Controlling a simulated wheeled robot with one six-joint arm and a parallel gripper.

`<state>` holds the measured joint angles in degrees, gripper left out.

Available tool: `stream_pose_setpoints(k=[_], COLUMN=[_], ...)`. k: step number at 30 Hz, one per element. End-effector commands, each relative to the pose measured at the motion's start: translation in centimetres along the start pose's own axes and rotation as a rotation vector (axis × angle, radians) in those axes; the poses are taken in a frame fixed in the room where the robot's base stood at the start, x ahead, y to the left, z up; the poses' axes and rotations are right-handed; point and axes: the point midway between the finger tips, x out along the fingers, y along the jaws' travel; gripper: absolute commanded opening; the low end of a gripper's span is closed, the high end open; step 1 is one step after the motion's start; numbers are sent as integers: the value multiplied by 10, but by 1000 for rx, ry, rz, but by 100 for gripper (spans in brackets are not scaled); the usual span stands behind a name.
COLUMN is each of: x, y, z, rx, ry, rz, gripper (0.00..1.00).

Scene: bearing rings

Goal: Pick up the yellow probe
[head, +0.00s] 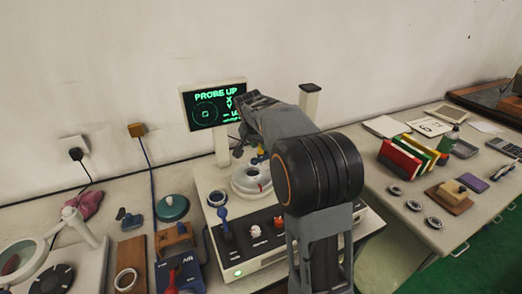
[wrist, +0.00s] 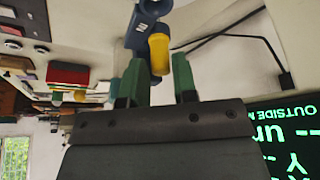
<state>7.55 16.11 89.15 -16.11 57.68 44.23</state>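The yellow probe (wrist: 159,54) hangs from a blue holder (wrist: 149,27) in the wrist view. In the head view a small yellow part, likely the probe (head: 260,151), shows above a white round stage (head: 251,179), partly hidden by my arm. My gripper (wrist: 158,80) has its two green fingers apart. The yellow probe shows between the fingertips, nearer the left finger, with a clear gap to the right one. I cannot tell whether the left finger touches it. In the head view my arm hides most of the gripper.
A screen (head: 213,104) with green text, "PROBE UP", stands behind the stage, close to my gripper. A control panel (head: 252,240) with knobs lies in front. A ring (head: 217,198) lies left of the stage. The right table (head: 385,226) holds rings, books and a bottle.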

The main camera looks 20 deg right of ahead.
Motion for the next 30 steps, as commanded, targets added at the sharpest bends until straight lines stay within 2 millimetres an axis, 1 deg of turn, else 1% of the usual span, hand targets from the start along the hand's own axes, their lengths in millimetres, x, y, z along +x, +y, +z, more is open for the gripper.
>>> stream_pose_setpoints(k=[1, 4, 12, 14, 21, 28, 30], x=[6, 12, 14, 14, 14, 14, 11], y=[0, 0, 0, 0, 0, 0, 0], z=[0, 0, 0, 0, 0, 0, -2], rx=[0, 0, 0, 1, 1, 1, 1], ry=[-1, 0, 1, 1, 1, 1, 1], rz=[1, 0, -1, -1, -1, -2, -2], gripper=[27, 27, 27, 22, 0, 0, 0])
